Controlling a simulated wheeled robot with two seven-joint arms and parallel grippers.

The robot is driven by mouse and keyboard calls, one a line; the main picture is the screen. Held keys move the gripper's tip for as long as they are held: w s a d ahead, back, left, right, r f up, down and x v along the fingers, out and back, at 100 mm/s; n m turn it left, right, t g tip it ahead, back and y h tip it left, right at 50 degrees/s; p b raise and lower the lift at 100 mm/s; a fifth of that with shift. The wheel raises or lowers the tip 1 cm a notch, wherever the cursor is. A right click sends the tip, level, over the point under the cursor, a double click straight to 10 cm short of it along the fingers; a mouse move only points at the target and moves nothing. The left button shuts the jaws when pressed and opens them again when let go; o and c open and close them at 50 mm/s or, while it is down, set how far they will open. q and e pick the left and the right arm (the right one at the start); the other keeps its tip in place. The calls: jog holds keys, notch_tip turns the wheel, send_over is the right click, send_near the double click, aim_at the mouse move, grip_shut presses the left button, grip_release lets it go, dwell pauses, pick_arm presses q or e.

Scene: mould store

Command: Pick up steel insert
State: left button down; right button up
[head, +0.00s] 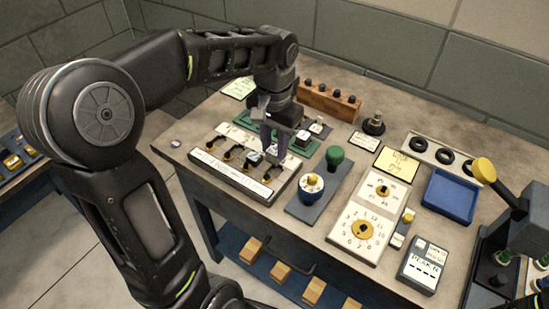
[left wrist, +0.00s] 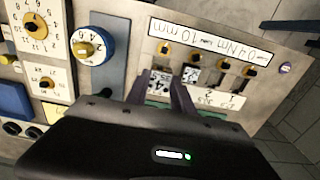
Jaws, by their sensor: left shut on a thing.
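My left gripper (head: 274,150) reaches down over the back right of a labelled rack (head: 228,174) near the table's left front edge. The rack holds several dark pieces with brass ends in a row. My right gripper is not in view.
Right of the rack stand a blue-and-white dial knob (head: 312,186) and a green knob (head: 334,155) on a grey plate. Behind are a green board (head: 308,150) and a wooden block (head: 329,102). A blue tray (head: 450,196) and a yellow-knobbed lever (head: 484,170) stand right.

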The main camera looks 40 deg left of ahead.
aim_at(275, 149)
pick_arm(q)
notch_tip(275, 149, up, 4)
jog(key=shift+r, duration=0.1)
dwell(0.7)
